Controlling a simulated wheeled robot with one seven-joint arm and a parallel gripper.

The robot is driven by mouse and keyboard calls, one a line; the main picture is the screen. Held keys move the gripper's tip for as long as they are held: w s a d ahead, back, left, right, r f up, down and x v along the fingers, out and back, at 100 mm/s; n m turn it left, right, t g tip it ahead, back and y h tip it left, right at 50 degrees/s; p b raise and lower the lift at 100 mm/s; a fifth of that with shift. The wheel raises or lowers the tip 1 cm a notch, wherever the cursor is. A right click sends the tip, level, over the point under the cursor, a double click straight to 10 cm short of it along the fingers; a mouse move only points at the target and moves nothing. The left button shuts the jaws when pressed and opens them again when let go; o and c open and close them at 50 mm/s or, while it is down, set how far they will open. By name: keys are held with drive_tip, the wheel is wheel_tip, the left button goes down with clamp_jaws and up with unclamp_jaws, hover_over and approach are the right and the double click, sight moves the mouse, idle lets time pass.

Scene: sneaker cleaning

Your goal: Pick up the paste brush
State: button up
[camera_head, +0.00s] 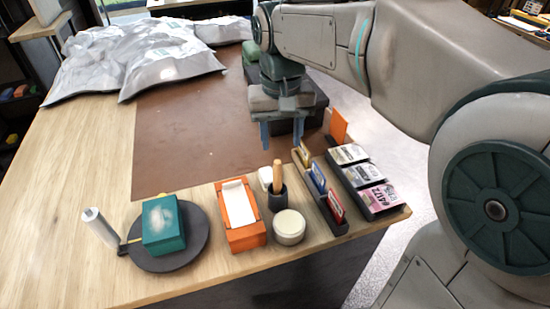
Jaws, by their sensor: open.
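A wooden handle (277,174), which looks like that of the paste brush, stands upright in a small dark cup (278,201) near the table's front edge. Its lower end is hidden inside the cup. A round cream jar (289,228) stands just in front of the cup. My gripper (281,132) points down over the brown mat, behind the cup and apart from the handle. Its two blue-grey fingers are spread, with nothing visible between them.
An orange box (240,218) and a small white container (265,177) flank the cup. A card rack (320,192) and a dark tray of tins (366,180) stand to the right. A teal block (163,224) rests on a dark round plate (190,254). The brown mat (185,140) has free room.

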sight(278, 163)
drive_tip(key=shift+w+a, duration=0.15)
drive_tip(key=shift+a, duration=0.2)
wheel_tip(278, 163, down, 8)
drive_tip(key=shift+d+f, duration=0.1)
drive_tip(key=shift+f, duration=0.05)
drive_tip(key=f, duration=0.5)
drive_tip(key=shift+w+f+p, duration=0.1)
drive_tip(key=shift+w+p, duration=0.15)
drive_tip(key=shift+p, duration=0.05)
clamp_jaws()
